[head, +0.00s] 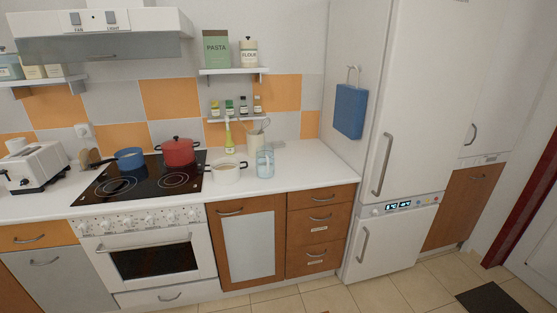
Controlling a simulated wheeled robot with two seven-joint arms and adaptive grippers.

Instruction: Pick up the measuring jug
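A clear, bluish measuring jug (265,163) stands upright on the white countertop (307,163), right of the stove. It is close beside a white pot (226,174) on its left and just in front of a utensil holder (257,141). Neither of my grippers shows in the head view.
A red pot (178,152) and a blue pan (130,159) sit on the black hob (140,178). A green-yellow bottle (229,137) stands behind the white pot. A small spice shelf (236,119) hangs above. The counter right of the jug is clear up to the fridge (391,140).

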